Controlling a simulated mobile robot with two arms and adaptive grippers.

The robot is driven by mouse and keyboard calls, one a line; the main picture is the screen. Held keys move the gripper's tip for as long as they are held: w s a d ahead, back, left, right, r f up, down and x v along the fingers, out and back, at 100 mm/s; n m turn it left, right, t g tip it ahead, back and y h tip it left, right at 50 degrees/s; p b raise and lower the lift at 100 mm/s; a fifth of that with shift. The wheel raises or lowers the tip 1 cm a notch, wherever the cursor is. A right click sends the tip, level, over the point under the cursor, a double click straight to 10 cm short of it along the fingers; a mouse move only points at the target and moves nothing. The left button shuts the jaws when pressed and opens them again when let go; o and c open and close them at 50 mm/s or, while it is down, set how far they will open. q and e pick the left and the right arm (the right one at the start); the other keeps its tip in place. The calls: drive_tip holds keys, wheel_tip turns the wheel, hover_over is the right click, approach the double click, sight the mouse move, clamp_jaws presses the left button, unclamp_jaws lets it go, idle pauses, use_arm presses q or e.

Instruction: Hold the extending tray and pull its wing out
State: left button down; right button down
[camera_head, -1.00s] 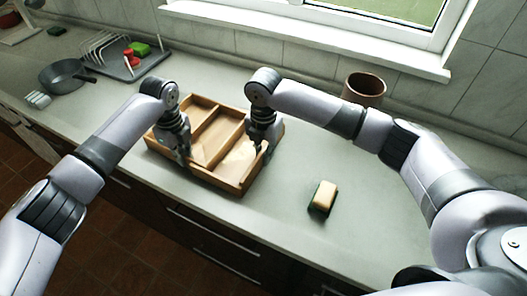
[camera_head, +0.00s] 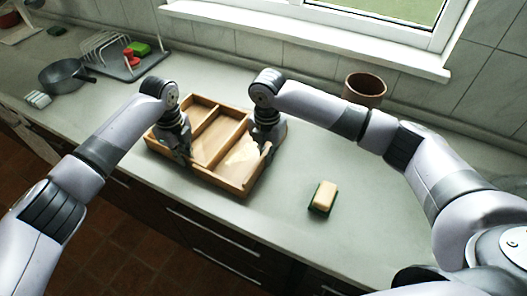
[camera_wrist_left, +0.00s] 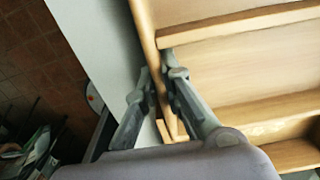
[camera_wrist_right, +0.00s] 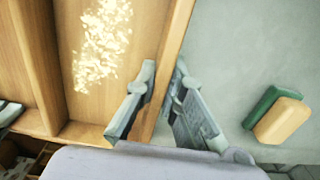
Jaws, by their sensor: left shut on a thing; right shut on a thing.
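The wooden extending tray (camera_head: 211,176) lies on the counter with its compartments open upward. My left gripper (camera_head: 184,152) is shut on the tray's left wall, which also shows between its fingers in the left wrist view (camera_wrist_left: 163,78). My right gripper (camera_head: 266,148) is shut on the tray's right end wall, the wing side. In the right wrist view the fingers (camera_wrist_right: 163,72) straddle this wall, one inside the tray and one outside. The arms hide parts of both end walls, and the exact seam of the wing is hard to make out.
A sponge (camera_head: 323,196) lies right of the tray on clear counter. A brown pot (camera_head: 364,90) stands behind my right arm. A grey saucepan (camera_head: 67,75) and a dish rack (camera_head: 108,50) are at the back left. The counter's front edge runs close to the tray.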

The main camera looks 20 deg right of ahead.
drive_tip(key=shift+s+d, duration=0.55)
drive_tip(key=shift+s, duration=0.05)
drive_tip(key=c, duration=1.7)
unclamp_jaws()
drive_tip(key=shift+r, duration=0.1)
wheel_tip(320, 180, up, 12)
drive_tip(key=shift+w+f, duration=0.1)
use_arm(q)
drive_tip(key=c, duration=1.8)
unclamp_jaws()
